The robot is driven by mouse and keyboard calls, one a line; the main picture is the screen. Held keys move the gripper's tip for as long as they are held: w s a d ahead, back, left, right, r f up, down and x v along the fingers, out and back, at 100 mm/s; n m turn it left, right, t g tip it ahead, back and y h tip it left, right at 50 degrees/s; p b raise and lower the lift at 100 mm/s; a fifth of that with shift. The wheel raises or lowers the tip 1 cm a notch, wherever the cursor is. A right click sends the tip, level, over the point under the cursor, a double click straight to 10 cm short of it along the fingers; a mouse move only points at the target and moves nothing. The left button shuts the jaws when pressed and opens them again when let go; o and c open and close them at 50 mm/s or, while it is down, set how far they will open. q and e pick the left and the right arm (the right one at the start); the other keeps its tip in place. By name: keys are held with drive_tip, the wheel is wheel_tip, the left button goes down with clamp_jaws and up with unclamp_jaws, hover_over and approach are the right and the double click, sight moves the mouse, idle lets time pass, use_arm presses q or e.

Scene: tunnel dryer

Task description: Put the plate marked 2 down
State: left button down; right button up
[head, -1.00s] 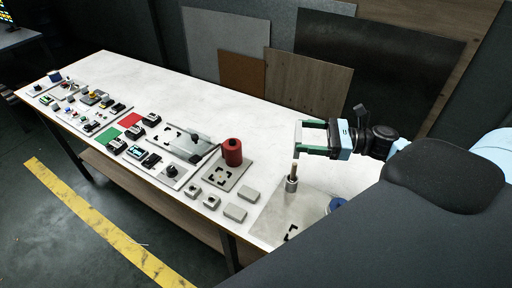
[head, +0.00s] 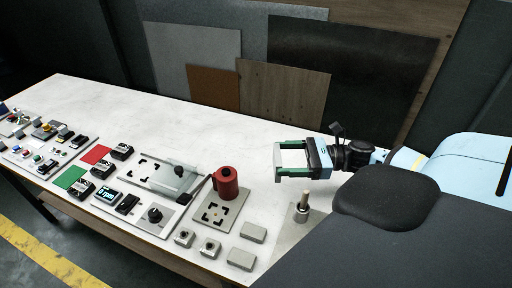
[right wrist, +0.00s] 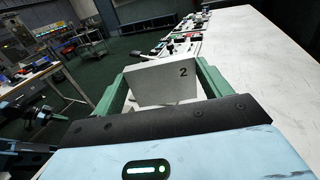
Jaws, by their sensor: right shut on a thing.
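The plate marked 2 (right wrist: 165,82) is a pale grey plate with a black "2" near its top right corner in the right wrist view. It sits between the two green fingers of my right gripper (head: 277,160), which is shut on it. In the head view the plate is seen nearly edge-on at the fingertips, and its number cannot be read. The gripper is above the white table (head: 262,116), behind and to the right of the red cylinder.
The red cylinder (head: 226,184) stands on a marked grey base (head: 232,212). A metal post (head: 302,207) stands in front of my gripper. Several grey blocks (head: 241,259) lie near the front edge. Control boxes and switches fill the left. The table's back strip is clear.

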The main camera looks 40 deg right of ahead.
wheel_tip(320, 180, down, 6)
drive_tip(key=shift+r+b, duration=0.2)
drive_tip(key=shift+b, duration=0.4)
use_arm(q)
drive_tip(key=shift+f, duration=0.55)
use_arm(e)
drive_tip(key=shift+f, duration=0.15)
use_arm(q)
drive_tip(key=shift+s, duration=0.15)
use_arm(e)
drive_tip(key=shift+f, duration=0.1)
drive_tip(key=shift+f, duration=0.35)
wheel_tip(320, 180, down, 3)
drive_tip(key=shift+r+b, duration=0.1)
drive_tip(key=shift+b, duration=0.35)
use_arm(q)
drive_tip(key=shift+s+f, duration=0.3)
drive_tip(key=shift+f, duration=0.15)
drive_tip(key=shift+w, duration=0.1)
